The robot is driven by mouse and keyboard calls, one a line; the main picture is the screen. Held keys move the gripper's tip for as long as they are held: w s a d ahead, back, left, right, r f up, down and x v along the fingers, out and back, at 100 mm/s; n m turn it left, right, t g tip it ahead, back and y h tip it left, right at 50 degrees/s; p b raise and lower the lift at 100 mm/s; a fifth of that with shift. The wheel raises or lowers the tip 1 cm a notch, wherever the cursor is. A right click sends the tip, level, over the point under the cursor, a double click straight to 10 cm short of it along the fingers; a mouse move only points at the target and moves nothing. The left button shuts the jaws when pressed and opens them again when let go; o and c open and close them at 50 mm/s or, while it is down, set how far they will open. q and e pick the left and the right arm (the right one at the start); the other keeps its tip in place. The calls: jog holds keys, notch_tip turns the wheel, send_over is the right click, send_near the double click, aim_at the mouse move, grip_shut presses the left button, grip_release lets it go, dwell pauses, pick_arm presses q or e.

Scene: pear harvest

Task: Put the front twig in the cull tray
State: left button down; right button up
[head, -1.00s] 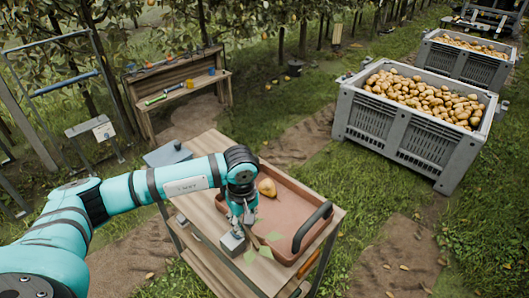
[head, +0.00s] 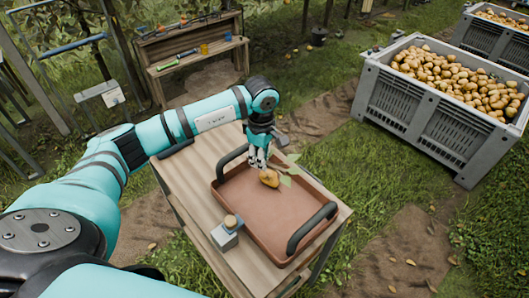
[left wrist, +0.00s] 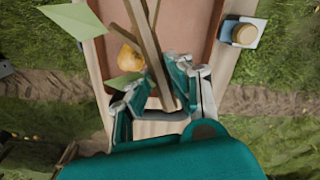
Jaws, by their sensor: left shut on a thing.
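My left gripper (head: 257,164) is shut on a twig above the far end of the shallow brown tray (head: 240,215), the likely cull tray. The brown, forked twig (left wrist: 148,50) shows between the fingers in the left wrist view. Its green leaves (head: 285,181) show beside the gripper in the head view. A yellow-brown pear (head: 270,178) lies in the tray just below the gripper; the twig partly covers it in the left wrist view (left wrist: 130,58). Whether the twig touches the tray is unclear. My right gripper is not in view.
The tray has a dark handle (head: 312,227) at each end and stands on a wooden cart (head: 195,185). A small grey box with a round tan top (head: 226,238) stands beside it. The tray's near half is clear.

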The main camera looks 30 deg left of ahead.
pick_arm(q)
jog(key=f, duration=0.1)
jog(key=f+b, duration=0.1)
jog(key=shift+w+f, duration=0.2)
jog(key=shift+f, duration=0.2)
jog(key=shift+w+f, duration=0.15)
jog(key=shift+f, duration=0.65)
jog(key=c, duration=1.6)
grip_release()
jog(key=o, duration=0.4)
jog(key=shift+o, duration=0.2)
notch_tip(320, 180, up, 12)
jog(key=shift+r, duration=0.1)
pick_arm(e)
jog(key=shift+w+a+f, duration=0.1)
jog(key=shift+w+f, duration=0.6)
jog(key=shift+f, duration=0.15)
